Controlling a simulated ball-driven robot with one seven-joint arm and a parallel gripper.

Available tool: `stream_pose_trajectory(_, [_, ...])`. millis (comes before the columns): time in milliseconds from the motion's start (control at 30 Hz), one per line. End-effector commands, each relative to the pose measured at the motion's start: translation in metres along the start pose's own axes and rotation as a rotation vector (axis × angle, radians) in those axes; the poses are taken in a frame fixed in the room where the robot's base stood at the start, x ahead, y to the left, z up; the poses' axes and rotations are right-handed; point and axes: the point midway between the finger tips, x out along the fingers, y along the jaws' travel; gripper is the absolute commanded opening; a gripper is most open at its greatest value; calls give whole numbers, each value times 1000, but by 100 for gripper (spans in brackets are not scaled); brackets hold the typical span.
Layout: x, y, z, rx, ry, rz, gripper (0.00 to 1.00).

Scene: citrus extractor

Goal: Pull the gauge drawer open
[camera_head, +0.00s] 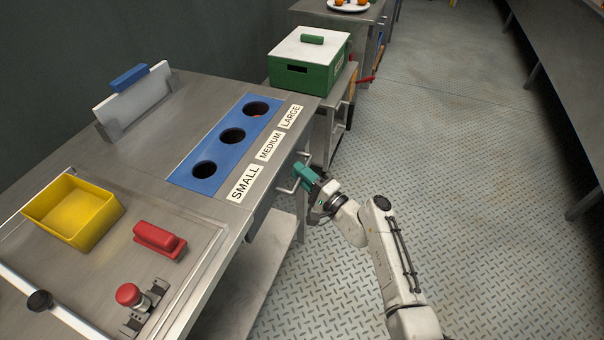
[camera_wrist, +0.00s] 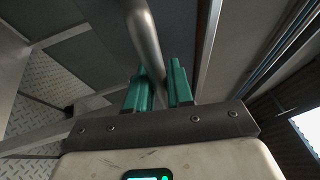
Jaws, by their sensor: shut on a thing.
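The gauge drawer is under the blue panel (camera_head: 222,152) with three round holes, beside the labels SMALL, MEDIUM and LARGE. Its front is seen steeply from above, and I cannot tell how far it stands out. A metal bar handle (camera_head: 286,188) sticks out from the bench front. My gripper (camera_head: 305,178) is at this handle, and its teal fingers are shut on it. In the wrist view the handle bar (camera_wrist: 146,42) runs between the two teal fingers of my gripper (camera_wrist: 160,85).
A yellow bin (camera_head: 75,208), a red handle (camera_head: 158,238) and a red knob (camera_head: 128,294) are on the bench at the left. A green box with a white lid (camera_head: 310,60) stands behind. The patterned metal floor (camera_head: 470,200) to the right is clear.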

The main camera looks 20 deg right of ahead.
Motion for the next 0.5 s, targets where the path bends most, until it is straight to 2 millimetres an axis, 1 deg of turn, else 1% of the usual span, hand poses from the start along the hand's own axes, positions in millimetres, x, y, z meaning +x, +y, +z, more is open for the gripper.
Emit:
stream_pose_trajectory(167, [-4,0,-2,-1,1,1,0])
stream_pose_trajectory(267, [-12,-2,-5,-1,2,1,0])
stream_pose_trajectory(367, [-25,-4,-11,-2,3,2,0])
stream_pose_trajectory(500, [-52,-10,-22,-2,5,2,0])
